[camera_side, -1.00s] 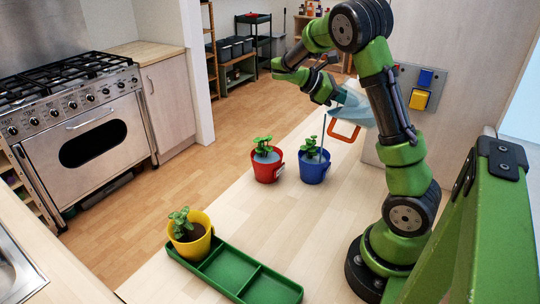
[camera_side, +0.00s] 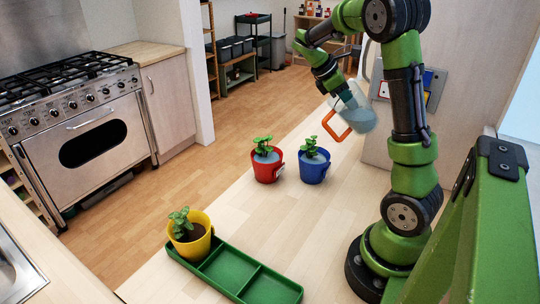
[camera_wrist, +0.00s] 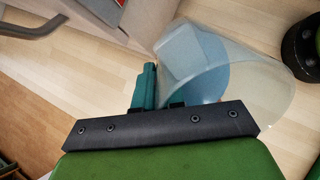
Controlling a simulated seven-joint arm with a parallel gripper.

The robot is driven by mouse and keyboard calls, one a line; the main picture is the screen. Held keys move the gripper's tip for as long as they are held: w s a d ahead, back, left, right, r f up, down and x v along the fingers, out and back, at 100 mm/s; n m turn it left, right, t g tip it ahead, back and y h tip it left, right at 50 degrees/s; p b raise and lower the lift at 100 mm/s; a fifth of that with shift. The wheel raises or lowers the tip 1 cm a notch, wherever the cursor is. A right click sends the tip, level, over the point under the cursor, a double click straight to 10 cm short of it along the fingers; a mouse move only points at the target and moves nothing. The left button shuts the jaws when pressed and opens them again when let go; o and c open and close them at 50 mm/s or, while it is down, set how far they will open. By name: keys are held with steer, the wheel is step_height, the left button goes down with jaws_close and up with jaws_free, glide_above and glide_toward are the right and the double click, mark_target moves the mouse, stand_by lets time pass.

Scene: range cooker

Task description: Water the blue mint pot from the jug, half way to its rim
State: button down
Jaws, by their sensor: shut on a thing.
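My gripper (camera_side: 341,90) is shut on the clear jug (camera_side: 361,116), which has an orange handle (camera_side: 335,125) and holds pale blue water. The jug is held in the air, slightly tilted, above and to the right of the blue pot. It also fills the upper right of the wrist view (camera_wrist: 240,80). The blue mint pot (camera_side: 314,172) stands upright on the counter with a green plant in it. Pale blue water shows inside around the plant; its exact level against the rim is hard to tell. No stream falls from the jug.
A red pot (camera_side: 267,172) with a plant and pale blue water stands just left of the blue pot. A yellow pot (camera_side: 190,243) with dark soil stands at the end of a green divided tray (camera_side: 235,267). A wall panel (camera_side: 432,85) is behind my arm.

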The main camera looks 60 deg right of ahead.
steer(key=shift+w+a+f+t+y, duration=0.15)
steer(key=shift+f+t+y, duration=0.2)
steer(key=shift+t+y, duration=0.35)
steer(key=shift+w+a+f+t+y, duration=0.1)
steer(key=shift+f+t+y, duration=0.2)
steer(key=shift+t+y, duration=0.35)
steer(key=shift+w+a+r+t+y, duration=0.15)
steer(key=shift+w+t+y, duration=0.15)
steer(key=shift+t+y, duration=0.55)
steer(key=shift+w+a+t+y, duration=0.35)
steer(key=shift+t+y, duration=0.15)
steer(key=shift+t, duration=0.4)
